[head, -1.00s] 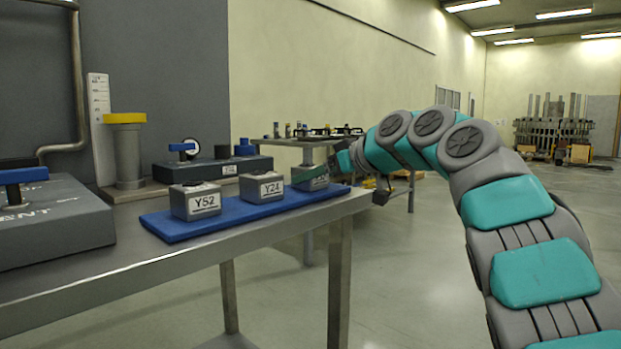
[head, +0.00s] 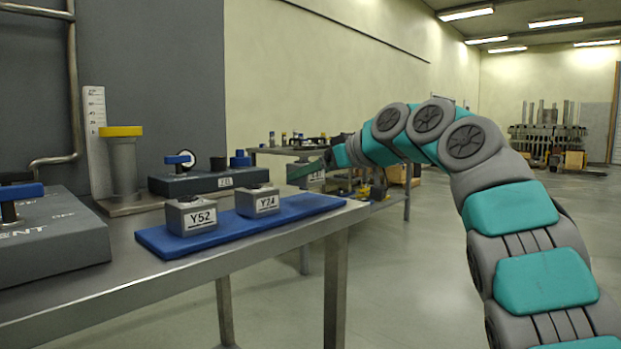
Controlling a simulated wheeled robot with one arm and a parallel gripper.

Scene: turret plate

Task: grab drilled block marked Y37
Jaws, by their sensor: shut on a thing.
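My gripper (head: 318,167), at the end of my teal and grey arm, is shut on a grey block (head: 314,181). The block is held in the air over the right end of the blue mat (head: 318,203). Its white label is too small to read from here. Two other grey blocks with white labels stand on the mat: the one marked Y52 (head: 190,217) at the left and the one marked Y24 (head: 256,203) to its right.
The mat lies on a steel table (head: 180,280). Behind it are a grey fixture (head: 205,183) with blue knobs and a yellow-topped post (head: 122,160). A large grey unit (head: 45,240) stands at the left. Open floor (head: 415,280) lies right of the table.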

